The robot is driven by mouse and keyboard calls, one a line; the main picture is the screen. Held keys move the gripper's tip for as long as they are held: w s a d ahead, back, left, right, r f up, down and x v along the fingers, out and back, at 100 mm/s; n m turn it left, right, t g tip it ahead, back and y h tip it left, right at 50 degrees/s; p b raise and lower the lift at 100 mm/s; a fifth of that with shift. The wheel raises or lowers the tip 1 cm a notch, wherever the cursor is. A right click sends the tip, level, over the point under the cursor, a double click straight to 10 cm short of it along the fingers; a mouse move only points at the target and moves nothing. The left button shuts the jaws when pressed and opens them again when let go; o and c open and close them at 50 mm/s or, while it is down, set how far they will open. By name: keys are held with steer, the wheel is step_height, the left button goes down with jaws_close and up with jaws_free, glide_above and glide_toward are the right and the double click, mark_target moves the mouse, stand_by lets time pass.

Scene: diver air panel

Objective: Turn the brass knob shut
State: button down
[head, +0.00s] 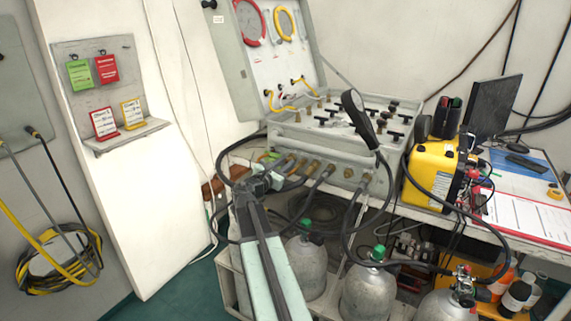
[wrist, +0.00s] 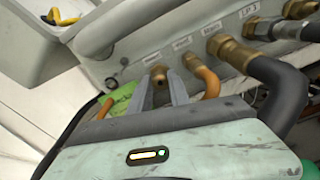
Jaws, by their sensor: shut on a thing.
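The brass knob (wrist: 158,74) sits low on the front of the grey air panel (head: 330,150), at the left end of its row of fittings. In the wrist view, my gripper (wrist: 160,83) has one finger on each side of the knob and is shut on it. In the head view, my gripper (head: 274,170) reaches the left part of the panel front, and I cannot pick out the knob there. The knob's underside and the exact finger contact are hidden.
Brass fittings with orange hoses (wrist: 205,78) and a thick dark hose (wrist: 275,85) lie close right of my gripper. A green item (wrist: 118,98) is close on its left. Grey cylinders (head: 308,265) stand below. A yellow unit (head: 432,175) stands right of the panel.

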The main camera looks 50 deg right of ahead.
steer(key=m, duration=0.6)
steer(key=shift+a, duration=0.1)
steer(key=m, duration=0.7)
stand_by(0.4)
steer(key=c, duration=1.5)
jaws_free()
steer(key=v, duration=0.7)
steer(key=shift+s+a+r, duration=0.1)
steer(key=shift+a, duration=0.25)
